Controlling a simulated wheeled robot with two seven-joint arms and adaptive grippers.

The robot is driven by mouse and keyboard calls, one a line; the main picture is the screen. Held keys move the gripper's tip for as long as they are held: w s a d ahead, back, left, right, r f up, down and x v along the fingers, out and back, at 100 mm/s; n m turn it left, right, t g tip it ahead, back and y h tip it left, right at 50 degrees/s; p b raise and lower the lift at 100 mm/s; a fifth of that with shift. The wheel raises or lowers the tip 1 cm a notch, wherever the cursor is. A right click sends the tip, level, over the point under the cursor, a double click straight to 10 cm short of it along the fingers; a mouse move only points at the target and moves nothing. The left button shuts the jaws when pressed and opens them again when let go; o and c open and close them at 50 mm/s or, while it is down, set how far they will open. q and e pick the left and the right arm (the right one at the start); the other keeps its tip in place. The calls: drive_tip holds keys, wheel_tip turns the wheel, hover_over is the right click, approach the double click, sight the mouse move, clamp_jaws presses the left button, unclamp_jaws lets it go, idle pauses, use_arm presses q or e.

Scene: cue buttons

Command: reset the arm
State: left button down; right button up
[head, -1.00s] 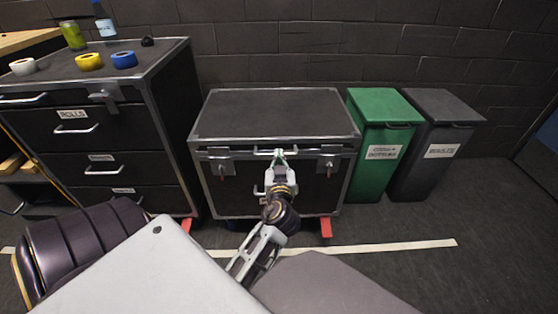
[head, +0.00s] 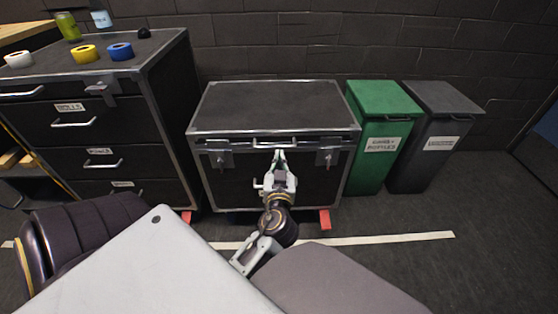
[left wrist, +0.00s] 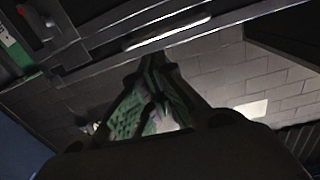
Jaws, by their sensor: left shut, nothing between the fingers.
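My left gripper (head: 279,155) is in front of the dark flight case (head: 275,103). It points up and away, with its fingertips just below the pale handle (head: 275,142) on the case's front. The fingers are shut and empty. In the left wrist view the fingers (left wrist: 153,62) come together at the middle, and the bright handle bar (left wrist: 168,33) crosses above them. Whether the tips touch the handle, I cannot tell. The case lid looks down. My right gripper is not in view.
A drawer cabinet (head: 150,85) with yellow tape (head: 84,53), blue tape (head: 120,52) and white tape (head: 19,59) on top stands at left. A green bin (head: 370,155) and a grey bin (head: 424,160) stand right of the case. Floor at far right is clear.

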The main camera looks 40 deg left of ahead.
use_arm(q)
drive_tip(key=shift+s+d+f+n+g, duration=0.2)
drive_tip(key=shift+f+n+g, duration=0.1)
drive_tip(key=shift+f, duration=0.2)
drive_tip(key=shift+s+d+f+n+g, duration=0.15)
drive_tip(key=shift+f+n+g, duration=0.15)
drive_tip(key=shift+f, duration=0.2)
drive_tip(key=x, duration=0.6)
drive_tip(key=shift+r, duration=0.35)
drive_tip(key=shift+w, duration=0.1)
